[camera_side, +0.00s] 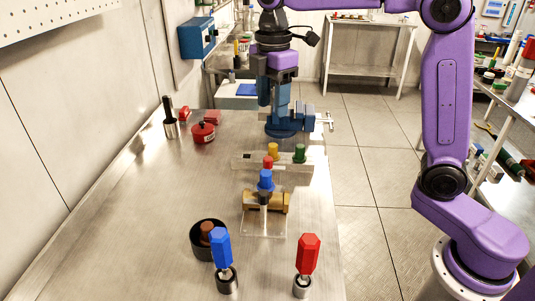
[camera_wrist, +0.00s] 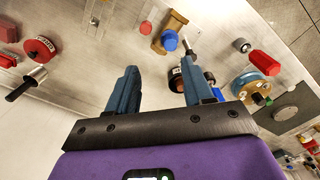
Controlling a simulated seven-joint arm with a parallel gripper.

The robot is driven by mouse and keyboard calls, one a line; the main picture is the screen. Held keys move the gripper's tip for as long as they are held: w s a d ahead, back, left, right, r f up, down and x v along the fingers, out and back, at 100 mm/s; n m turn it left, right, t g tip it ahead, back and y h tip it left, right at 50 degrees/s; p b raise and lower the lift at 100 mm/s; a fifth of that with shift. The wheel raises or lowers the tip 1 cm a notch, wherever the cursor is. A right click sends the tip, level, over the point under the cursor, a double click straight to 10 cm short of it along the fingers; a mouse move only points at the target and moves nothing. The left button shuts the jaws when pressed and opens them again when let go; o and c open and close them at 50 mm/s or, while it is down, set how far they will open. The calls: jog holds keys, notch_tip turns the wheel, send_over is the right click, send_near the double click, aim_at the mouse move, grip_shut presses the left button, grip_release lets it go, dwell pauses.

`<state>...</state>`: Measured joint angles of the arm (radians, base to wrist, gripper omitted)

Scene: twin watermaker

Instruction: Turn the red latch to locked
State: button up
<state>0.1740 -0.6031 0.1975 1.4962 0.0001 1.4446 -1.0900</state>
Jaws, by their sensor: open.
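A red six-sided handle (camera_side: 307,254) stands upright on a silver shaft in a small dark round base at the front right of the bench. I take it to be the red latch, but cannot tell its locked or unlocked position. It also shows in the wrist view (camera_wrist: 264,62), right of my fingers. A similar blue handle (camera_side: 221,248) stands to its left. My gripper (camera_side: 272,98) hangs farther back, in front of the vise, well apart from both handles. In the wrist view my gripper (camera_wrist: 158,72) is open, with nothing between its fingers.
A brass valve (camera_side: 277,202) with a blue knob stands mid-bench, before a block (camera_side: 243,160) with coloured caps. A black cup (camera_side: 196,238) stands beside the blue handle. A red round object (camera_side: 203,133) sits back left. The left front bench is clear.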

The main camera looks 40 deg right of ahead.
aim_at(268, 158)
jog(key=shift+n, duration=0.3)
jog(key=w+f, duration=0.1)
jog(key=f, duration=0.4)
jog(key=w+f, duration=0.1)
jog(key=f, duration=0.5)
jog(key=d+f, duration=0.1)
jog(key=f, duration=0.4)
jog(key=shift+w+f, duration=0.2)
jog(key=shift+w, duration=0.2)
jog(key=shift+c, duration=0.3)
grip_shut()
